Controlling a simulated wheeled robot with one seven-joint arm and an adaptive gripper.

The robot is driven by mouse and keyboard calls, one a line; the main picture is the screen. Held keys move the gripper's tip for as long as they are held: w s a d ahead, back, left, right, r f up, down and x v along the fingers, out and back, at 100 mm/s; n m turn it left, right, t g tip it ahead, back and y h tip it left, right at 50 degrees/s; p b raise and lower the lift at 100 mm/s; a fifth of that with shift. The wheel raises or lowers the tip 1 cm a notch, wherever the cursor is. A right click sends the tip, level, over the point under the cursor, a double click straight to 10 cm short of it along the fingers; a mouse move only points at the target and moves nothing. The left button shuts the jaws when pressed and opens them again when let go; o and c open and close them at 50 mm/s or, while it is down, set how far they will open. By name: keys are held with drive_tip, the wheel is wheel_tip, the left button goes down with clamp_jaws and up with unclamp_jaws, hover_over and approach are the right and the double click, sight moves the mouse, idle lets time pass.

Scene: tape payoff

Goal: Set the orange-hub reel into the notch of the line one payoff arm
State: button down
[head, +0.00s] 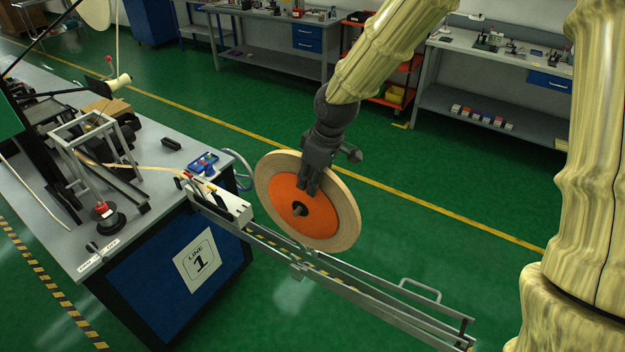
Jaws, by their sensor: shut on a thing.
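The orange-hub reel (317,222) is a wide disc of tan tape around an orange centre with a dark hole. My gripper (306,188) is shut on the reel at its hub and holds it upright, its orange face towards the camera. The line one payoff arm (345,283) is a pair of grey rails running from the bench to the lower right. The reel's lower edge is at or just above the rails; I cannot tell if it touches. A small bracket (299,268) sits on the near rail, just below the reel. I cannot make out the notch clearly.
The line 1 bench (160,225) with machinery stands at the left, marked by a white "LINE 1" sign (198,260). A wire handle (421,290) rises from the rails at the right. Workbenches and an orange cart (395,85) stand at the back. The green floor between is clear.

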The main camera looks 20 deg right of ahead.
wheel_tip(320, 180, down, 3)
drive_tip(key=shift+r+b, duration=0.15)
drive_tip(key=shift+b, duration=1.1)
idle(0.3)
drive_tip(key=b, duration=0.4)
hover_over(312, 230)
drive_tip(key=w, duration=0.2)
drive_tip(key=shift+s+d+f, duration=0.15)
drive_tip(key=shift+f, duration=2)
drive_tip(key=shift+s+d+f, duration=0.1)
drive_tip(key=shift+d+f, duration=0.05)
drive_tip(key=shift+f, duration=2)
drive_tip(key=shift+f, duration=0.15)
drive_tip(key=shift+f+b, duration=0.55)
drive_tip(key=shift+f, duration=0.7)
drive_tip(key=shift+f+b, duration=1.15)
drive_tip(key=shift+f, duration=1.35)
